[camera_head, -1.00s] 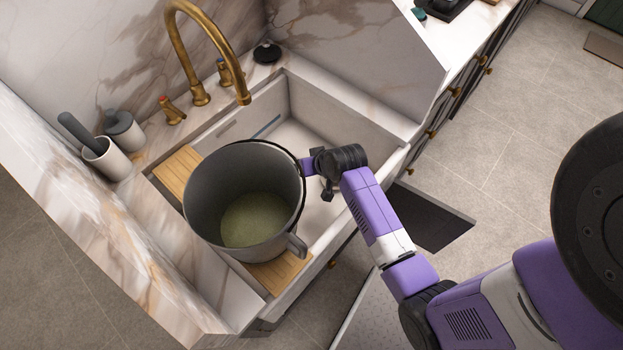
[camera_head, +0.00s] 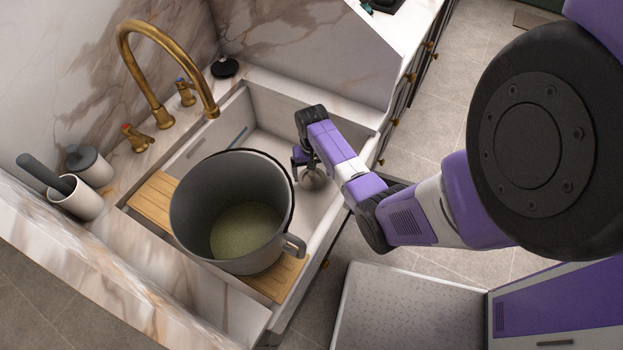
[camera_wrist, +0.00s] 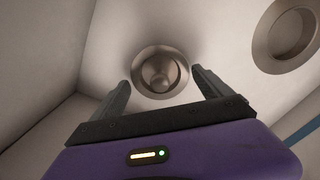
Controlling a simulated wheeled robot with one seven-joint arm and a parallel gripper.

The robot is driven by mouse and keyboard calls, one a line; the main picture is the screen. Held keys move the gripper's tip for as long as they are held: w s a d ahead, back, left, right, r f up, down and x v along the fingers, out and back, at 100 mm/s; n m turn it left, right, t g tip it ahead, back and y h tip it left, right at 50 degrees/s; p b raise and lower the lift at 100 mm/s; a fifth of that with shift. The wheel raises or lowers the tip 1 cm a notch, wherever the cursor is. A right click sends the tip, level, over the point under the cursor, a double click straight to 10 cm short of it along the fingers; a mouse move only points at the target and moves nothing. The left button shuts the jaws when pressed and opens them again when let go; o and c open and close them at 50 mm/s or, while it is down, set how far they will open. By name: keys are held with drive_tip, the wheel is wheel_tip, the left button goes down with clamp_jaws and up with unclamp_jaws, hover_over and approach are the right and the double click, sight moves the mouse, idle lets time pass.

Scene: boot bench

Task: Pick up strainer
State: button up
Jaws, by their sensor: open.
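The strainer (camera_wrist: 160,76) is a round metal cup with a central knob, on the pale sink floor in the wrist view. In the head view the strainer (camera_head: 313,179) shows partly, just below my gripper. My gripper (camera_head: 302,160) points down into the sink, right of the big pot. In the wrist view my gripper (camera_wrist: 163,82) is open, one finger to each side of the strainer in the picture. I see no contact; the exact height above it is unclear.
A large grey pot (camera_head: 185,215) stands on a wooden board (camera_head: 152,201) across the white sink (camera_head: 262,105), close to my gripper's left. A brass faucet (camera_head: 155,100) arches behind. A round drain ring (camera_wrist: 288,36) lies right of the strainer. Sink walls surround my gripper.

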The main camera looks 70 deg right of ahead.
sight(310, 180)
drive_tip(key=shift+f, duration=1.3)
drive_tip(key=c, duration=1)
drive_tip(key=shift+r, duration=0.2)
